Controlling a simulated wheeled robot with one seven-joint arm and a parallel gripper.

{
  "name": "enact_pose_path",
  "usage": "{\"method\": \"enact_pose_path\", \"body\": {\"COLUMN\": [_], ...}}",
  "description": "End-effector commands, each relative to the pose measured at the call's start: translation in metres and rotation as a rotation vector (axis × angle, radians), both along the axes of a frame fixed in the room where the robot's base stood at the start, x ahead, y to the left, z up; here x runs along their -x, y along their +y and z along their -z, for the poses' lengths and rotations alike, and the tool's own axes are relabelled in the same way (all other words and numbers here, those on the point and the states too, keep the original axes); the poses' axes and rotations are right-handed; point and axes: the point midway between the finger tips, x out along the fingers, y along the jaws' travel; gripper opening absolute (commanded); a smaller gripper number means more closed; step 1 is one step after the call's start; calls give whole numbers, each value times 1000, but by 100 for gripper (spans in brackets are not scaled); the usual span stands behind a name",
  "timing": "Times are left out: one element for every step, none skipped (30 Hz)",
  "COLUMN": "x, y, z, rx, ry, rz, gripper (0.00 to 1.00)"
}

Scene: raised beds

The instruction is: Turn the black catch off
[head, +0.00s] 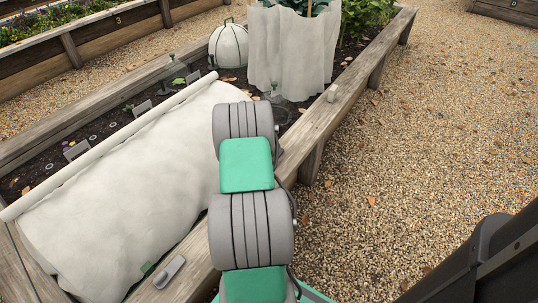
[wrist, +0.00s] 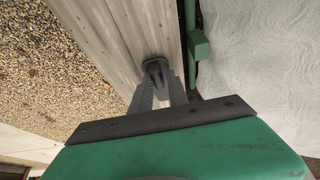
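The black catch (wrist: 156,65) is a small dark piece on the pale wooden rail of a raised bed, in the wrist view. My gripper (wrist: 160,84) is right at it, with its two grey fingers on either side of the catch's lower part. The fingers stand apart; whether they press on the catch is not clear. In the head view my own arm hides the gripper and this catch.
Two grey catches, one near (head: 170,272) and one farther (head: 332,92), sit on the same wooden rail (head: 335,115). Gravel (head: 430,130) lies open to the right.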

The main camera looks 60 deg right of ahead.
Motion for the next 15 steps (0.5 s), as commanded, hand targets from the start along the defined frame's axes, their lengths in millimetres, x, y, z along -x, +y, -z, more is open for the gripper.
{"method": "enact_pose_path", "body": {"x": [-1, 0, 0, 1, 1, 1, 2, 2, 2, 2, 2, 2, 2, 2, 2], "y": [0, -1, -1, -1, -1, -1, -1, -1, -1, -1, 0, 0, 0, 0, 1], "z": [-1, -1, -1, -1, 0, 0, 0, 0, 0, 0, 0, 0, 0, -1, -5], "rx": [2, 2, 1, 1, 1, 0, 0, 0, 0, 0, 0, -1, -1, 0, 0], "ry": [-2, -1, 0, 1, 1, 1, 2, 2, 3, 3, 3, 3, 3, 3, 3], "rz": [-1, 0, 1, 1, 1, 3, 3, 3, 3, 3, 3, 3, 3, 3, 3], "gripper": [22, 25, 28, 31, 33, 36, 36, 36, 36, 36, 36, 36, 36, 36, 36]}}
